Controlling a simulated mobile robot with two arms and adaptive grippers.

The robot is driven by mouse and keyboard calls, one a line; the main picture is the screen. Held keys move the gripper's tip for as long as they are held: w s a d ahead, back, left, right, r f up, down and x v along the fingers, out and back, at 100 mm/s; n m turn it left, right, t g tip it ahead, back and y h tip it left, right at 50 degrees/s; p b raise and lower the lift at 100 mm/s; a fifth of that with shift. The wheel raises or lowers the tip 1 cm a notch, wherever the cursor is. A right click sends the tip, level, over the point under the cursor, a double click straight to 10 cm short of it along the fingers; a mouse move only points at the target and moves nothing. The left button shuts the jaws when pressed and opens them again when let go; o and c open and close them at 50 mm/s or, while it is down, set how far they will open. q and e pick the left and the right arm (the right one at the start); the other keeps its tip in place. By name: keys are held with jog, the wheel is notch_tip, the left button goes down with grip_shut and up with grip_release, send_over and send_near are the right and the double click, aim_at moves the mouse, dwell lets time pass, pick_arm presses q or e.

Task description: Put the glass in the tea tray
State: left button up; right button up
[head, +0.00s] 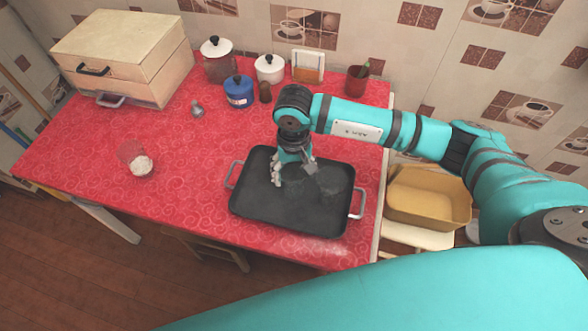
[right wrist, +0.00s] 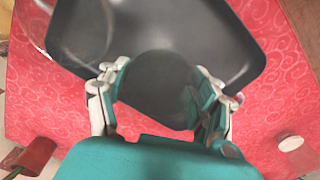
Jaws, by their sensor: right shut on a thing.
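The tea tray (head: 260,215) is a black rectangular tray with two grey handles, lying on the red table; its dark surface also fills the upper right wrist view (right wrist: 190,25). My right gripper (head: 294,175) is over the tray, pointing down, with its fingers on both sides of a clear glass (head: 291,186). The glass shows as a dark see-through disc between the fingers in the right wrist view (right wrist: 156,82). I cannot tell whether its base touches the tray. My left gripper is out of view.
A glass with white contents (head: 141,166) stands at the table's left. Behind are a cream box (head: 130,55), a blue pot (head: 239,92), a white pot (head: 270,70) and a red cup (head: 356,80). A yellow bin (head: 430,205) is right of the table. The table's middle left is mostly clear.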

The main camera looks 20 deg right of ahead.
jog(key=o, duration=1.5)
jog(key=shift+f, duration=0.1)
jog(key=shift+c, duration=0.2)
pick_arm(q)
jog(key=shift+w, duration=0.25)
pick_arm(e)
jog(key=shift+r+p, duration=0.25)
jog(key=shift+p, duration=0.1)
jog(key=shift+w+r+b, duration=0.1)
jog(key=shift+r+b, duration=0.2)
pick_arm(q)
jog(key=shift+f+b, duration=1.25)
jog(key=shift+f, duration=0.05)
pick_arm(e)
notch_tip(320, 180, up, 11)
jog(key=shift+r, duration=0.15)
